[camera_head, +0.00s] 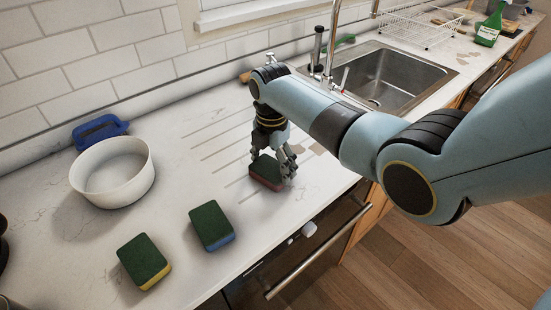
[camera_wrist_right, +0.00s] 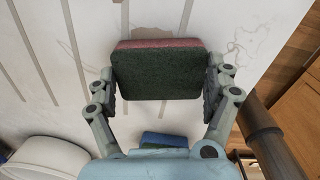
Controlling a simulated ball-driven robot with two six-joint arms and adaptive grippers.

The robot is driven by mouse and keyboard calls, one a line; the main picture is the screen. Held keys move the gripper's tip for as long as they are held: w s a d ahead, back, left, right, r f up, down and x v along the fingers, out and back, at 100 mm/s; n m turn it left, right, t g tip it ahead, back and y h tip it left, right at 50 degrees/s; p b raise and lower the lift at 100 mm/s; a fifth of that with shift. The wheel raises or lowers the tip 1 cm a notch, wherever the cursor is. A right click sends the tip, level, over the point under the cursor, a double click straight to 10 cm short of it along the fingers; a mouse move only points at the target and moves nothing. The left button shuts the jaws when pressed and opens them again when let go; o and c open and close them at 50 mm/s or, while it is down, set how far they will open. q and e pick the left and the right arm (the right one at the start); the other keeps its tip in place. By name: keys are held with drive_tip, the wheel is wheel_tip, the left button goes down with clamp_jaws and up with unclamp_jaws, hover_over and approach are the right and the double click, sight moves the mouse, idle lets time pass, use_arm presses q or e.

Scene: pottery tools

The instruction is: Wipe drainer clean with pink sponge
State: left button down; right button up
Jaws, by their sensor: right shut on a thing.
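The pink sponge (camera_head: 266,172) has a dark green top and a reddish-pink lower layer. My right gripper (camera_head: 272,168) is shut on it, low over the grooved drainer (camera_head: 215,150) left of the sink. In the right wrist view the sponge (camera_wrist_right: 158,72) sits between both fingers of the right gripper (camera_wrist_right: 160,85), its pink edge at the far side. The drainer's grooves show at the left there, with brownish stains (camera_wrist_right: 70,45) beside the sponge. I cannot tell whether the sponge touches the surface. My left gripper is not in view.
A blue-edged sponge (camera_head: 211,226) and a yellow-edged sponge (camera_head: 143,262) lie on the counter. A white bowl (camera_head: 113,172) and a blue brush-like item (camera_head: 100,130) are at the left. The sink (camera_head: 381,78), faucet (camera_head: 331,45) and dish rack (camera_head: 420,25) are behind.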

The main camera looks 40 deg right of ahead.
drive_tip(key=shift+s+a, duration=0.1)
drive_tip(key=shift+a, duration=0.9)
drive_tip(key=shift+d, duration=0.1)
drive_tip(key=shift+w+d, duration=0.15)
drive_tip(key=shift+d, duration=1.4)
drive_tip(key=shift+w+d, duration=0.1)
drive_tip(key=shift+d, duration=1.4)
drive_tip(key=shift+f, duration=0.1)
drive_tip(key=shift+a+p, duration=0.5)
drive_tip(key=shift+a, duration=0.15)
drive_tip(key=a, duration=0.2)
drive_tip(key=shift+s+a+p, duration=0.2)
drive_tip(key=shift+a+p, duration=0.1)
drive_tip(key=shift+p, duration=0.1)
drive_tip(key=shift+c, duration=0.3)
drive_tip(key=shift+a, duration=1.2)
